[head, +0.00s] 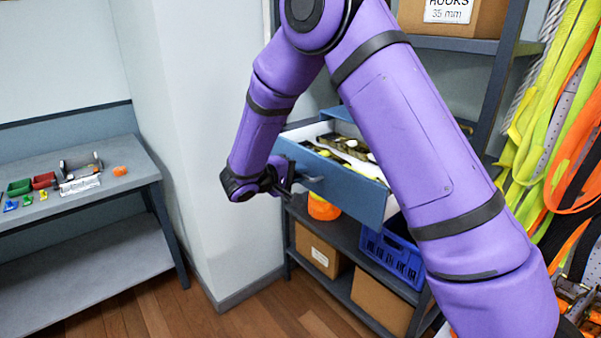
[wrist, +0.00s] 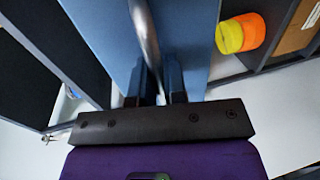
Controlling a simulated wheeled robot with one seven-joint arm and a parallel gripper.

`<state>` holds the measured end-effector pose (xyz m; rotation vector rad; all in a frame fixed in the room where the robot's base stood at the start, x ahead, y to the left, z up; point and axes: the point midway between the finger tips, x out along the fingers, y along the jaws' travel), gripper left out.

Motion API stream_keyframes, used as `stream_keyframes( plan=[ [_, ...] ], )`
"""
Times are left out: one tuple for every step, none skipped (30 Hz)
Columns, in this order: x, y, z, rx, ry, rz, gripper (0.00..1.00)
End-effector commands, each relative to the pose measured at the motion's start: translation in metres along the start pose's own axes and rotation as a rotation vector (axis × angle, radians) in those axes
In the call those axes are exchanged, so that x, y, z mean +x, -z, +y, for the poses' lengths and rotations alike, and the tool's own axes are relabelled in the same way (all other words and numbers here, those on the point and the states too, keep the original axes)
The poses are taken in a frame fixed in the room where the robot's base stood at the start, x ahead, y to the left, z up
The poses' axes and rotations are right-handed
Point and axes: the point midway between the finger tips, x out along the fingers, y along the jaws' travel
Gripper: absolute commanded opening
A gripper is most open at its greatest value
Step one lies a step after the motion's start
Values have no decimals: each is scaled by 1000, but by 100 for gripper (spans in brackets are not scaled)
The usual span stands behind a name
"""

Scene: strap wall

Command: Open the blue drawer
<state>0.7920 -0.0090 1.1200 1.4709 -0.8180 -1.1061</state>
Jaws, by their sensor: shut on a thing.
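The blue drawer (head: 345,187) stands pulled out from its cabinet in the head view, with several tools and yellow items visible inside. Its blue front fills the upper middle of the wrist view (wrist: 195,40). My gripper (wrist: 158,85) is shut on the drawer's metal bar handle (wrist: 145,35), with a finger on each side of it. In the head view my gripper (head: 285,182) is at the drawer front, and its fingertips are hard to make out there. My purple arm hides the right part of the drawer and cabinet.
Below the drawer, a shelf holds an orange roll (head: 322,207) and a blue crate (head: 393,252), with cardboard boxes (head: 318,250) lower down. A grey workbench (head: 90,205) stands left. Straps (head: 560,120) hang at right. Floor in front is clear.

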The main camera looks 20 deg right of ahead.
Motion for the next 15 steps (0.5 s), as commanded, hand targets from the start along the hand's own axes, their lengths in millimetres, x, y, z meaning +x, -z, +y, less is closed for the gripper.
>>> stream_keyframes(
  plan=[
    [0,0,0,0,0,0,0],
    [0,0,0,0,0,0,0],
    [0,0,0,0,0,0,0],
    [0,0,0,0,0,0,19],
    [0,0,0,0,0,0,26],
    [0,0,0,0,0,0,35],
    [0,0,0,0,0,0,37],
    [0,0,0,0,0,0,37],
    [0,0,0,0,0,0,37],
    [0,0,0,0,0,0,37],
    [0,0,0,0,0,0,37],
    [0,0,0,0,0,0,37],
    [0,0,0,0,0,0,37],
    [0,0,0,0,0,1,37],
    [-1,0,0,0,0,1,37]
  ],
)
